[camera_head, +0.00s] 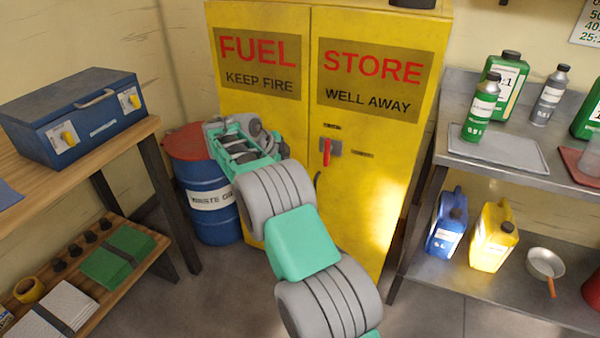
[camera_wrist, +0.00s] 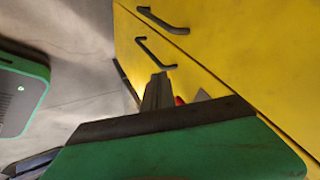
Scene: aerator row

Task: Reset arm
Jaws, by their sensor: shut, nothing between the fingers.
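My arm reaches up through the middle of the head view, in front of the yellow fuel store cabinet (camera_head: 372,200). My gripper (camera_head: 232,140) is at the arm's far end, overlapping the blue waste drum's red lid and the cabinet's left door in the picture. In the wrist view, my gripper's narrow dark fingers (camera_wrist: 157,92) are together beyond the green housing, with nothing seen between them. The cabinet's yellow face (camera_wrist: 245,50) lies beyond them, with two dark handles on it. A bit of red shows beside the fingers, mostly hidden.
A blue waste drum (camera_head: 207,195) stands left of the cabinet. A wooden bench with a blue case (camera_head: 75,115) is at the left. At the right, a metal shelf unit (camera_head: 465,165) holds bottles, a blue jug (camera_head: 447,225) and a yellow jug (camera_head: 492,238). Both cabinet doors are closed.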

